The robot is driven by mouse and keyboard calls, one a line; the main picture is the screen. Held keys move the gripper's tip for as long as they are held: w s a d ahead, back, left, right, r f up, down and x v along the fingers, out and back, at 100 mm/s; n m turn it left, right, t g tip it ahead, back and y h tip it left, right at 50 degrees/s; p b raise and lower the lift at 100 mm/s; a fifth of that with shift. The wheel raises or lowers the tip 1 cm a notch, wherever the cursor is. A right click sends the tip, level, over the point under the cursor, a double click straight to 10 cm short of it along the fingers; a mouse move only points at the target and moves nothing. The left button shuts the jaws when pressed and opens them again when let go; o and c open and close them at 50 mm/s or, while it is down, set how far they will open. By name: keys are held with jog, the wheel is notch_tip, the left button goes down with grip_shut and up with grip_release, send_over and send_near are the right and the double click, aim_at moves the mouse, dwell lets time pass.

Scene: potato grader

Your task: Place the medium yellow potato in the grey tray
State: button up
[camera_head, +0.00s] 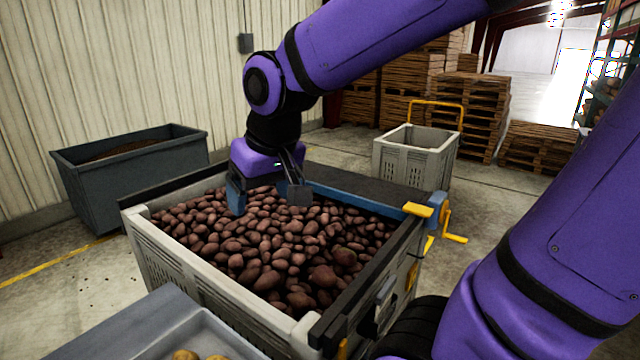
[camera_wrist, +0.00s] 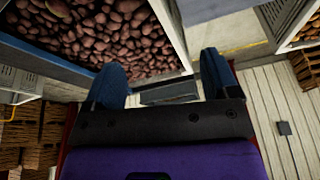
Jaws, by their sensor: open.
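Yellowish potatoes (camera_head: 186,355) show at the bottom edge of the head view, partly cut off. They lie in a light grey tray (camera_head: 190,332), of which only the far corner shows. I cannot tell which one is the medium one. My gripper (camera_head: 262,205) points down over a large bin of red-brown potatoes, its blue fingers apart and nothing visible between them. The wrist view also shows my gripper (camera_wrist: 163,80) with its fingers spread. Neither finger is near the yellow potatoes.
The big grey bin (camera_head: 205,292) full of red-brown potatoes (camera_head: 270,245) fills the middle. A dark bin (camera_head: 135,170) stands by the wall at left. A light grey crate (camera_head: 415,158) and pallet stacks (camera_head: 477,108) stand behind. A yellow crank (camera_head: 446,226) sticks out at the bin's right.

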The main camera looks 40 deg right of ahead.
jog(key=s+d+r+t, duration=0.1)
jog(key=s+d+r, duration=0.2)
jog(key=s, duration=0.6)
jog(key=shift+s+d+r, duration=0.15)
jog(key=shift+s+r, duration=0.15)
jog(key=shift+s, duration=0.1)
